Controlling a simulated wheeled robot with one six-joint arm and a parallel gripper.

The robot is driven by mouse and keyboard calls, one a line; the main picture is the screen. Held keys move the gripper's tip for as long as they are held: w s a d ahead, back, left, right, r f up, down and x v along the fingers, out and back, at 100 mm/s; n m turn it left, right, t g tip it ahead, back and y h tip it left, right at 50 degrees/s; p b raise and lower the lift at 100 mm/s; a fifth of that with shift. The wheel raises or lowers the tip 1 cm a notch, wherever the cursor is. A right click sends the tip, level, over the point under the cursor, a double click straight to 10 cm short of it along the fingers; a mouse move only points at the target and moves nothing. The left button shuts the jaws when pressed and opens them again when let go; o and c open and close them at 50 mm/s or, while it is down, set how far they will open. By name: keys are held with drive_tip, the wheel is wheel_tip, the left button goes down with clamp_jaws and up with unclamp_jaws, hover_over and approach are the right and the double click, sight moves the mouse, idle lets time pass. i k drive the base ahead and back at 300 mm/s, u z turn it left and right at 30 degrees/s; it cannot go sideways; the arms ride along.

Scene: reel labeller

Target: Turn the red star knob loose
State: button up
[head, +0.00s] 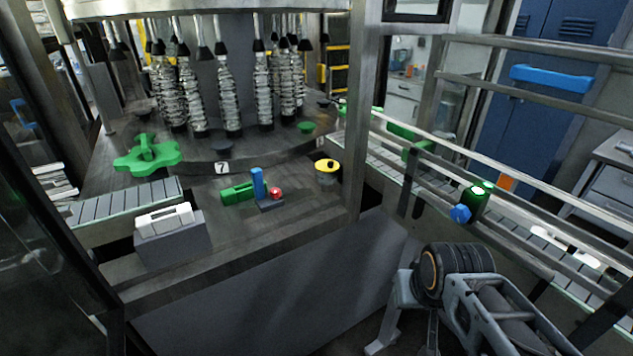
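A small red knob (276,192) sits on a low dark grey block (270,205) on the machine's metal deck. A blue upright piece (258,183) and a green piece (237,193) stand just left of it. The knob is too small to make out its star shape. My gripper (404,342) is at the lower right, in front of the machine and well apart from the knob. It points down and is partly cut off by the frame's bottom edge. Its fingers are not clear enough to tell whether they are open or shut.
A yellow-topped cup (327,172) stands right of the knob. A metal post (361,110) and the conveyor rails (480,190) rise on the right. The deck before the knob is clear.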

sight(275, 193)
drive_tip(key=z, duration=0.15)
drive_tip(key=i, duration=0.8)
drive_tip(key=u, duration=1.7)
drive_tip(key=i, duration=0.5)
drive_tip(key=z, duration=0.05)
